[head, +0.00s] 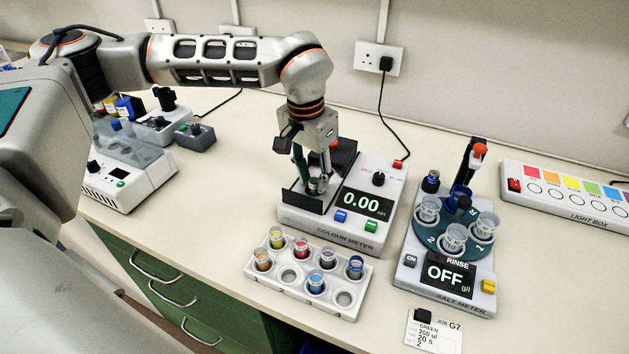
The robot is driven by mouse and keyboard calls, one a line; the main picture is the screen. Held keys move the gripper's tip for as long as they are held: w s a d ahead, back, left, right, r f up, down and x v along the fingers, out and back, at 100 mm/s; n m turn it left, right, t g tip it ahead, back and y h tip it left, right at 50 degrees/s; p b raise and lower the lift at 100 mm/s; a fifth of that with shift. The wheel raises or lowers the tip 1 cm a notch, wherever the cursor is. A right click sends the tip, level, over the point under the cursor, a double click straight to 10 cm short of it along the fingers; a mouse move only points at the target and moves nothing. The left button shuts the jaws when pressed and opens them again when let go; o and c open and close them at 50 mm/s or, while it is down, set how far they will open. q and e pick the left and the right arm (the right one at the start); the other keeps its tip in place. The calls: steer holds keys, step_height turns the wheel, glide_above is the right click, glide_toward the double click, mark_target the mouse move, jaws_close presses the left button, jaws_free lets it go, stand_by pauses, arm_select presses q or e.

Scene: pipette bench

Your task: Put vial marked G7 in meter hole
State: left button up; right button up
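The colour meter (330,233) stands mid-bench with its display at 0.00. My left gripper (316,178) points down over its sample well, between dark upright flaps. A grey ring-like part shows at the fingertips; I cannot tell if it is the well's rim or a vial, nor whether the fingers are closed on anything. Two front-row holes look empty. No G7 mark is readable on any vial. My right gripper is not in view.
The salt meter (446,290), with cups on a round turntable, stands right of the colour meter. A job card (434,332) reading G7, green, lies in front. A light box (570,200) is far right. Another instrument (128,183) is at left.

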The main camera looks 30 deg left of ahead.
arm_select(q)
step_height(320, 180, up, 11)
steer(key=s, duration=0.1)
steer(key=shift+r, duration=0.15)
steer(key=shift+s, duration=0.2)
stand_by(0.4)
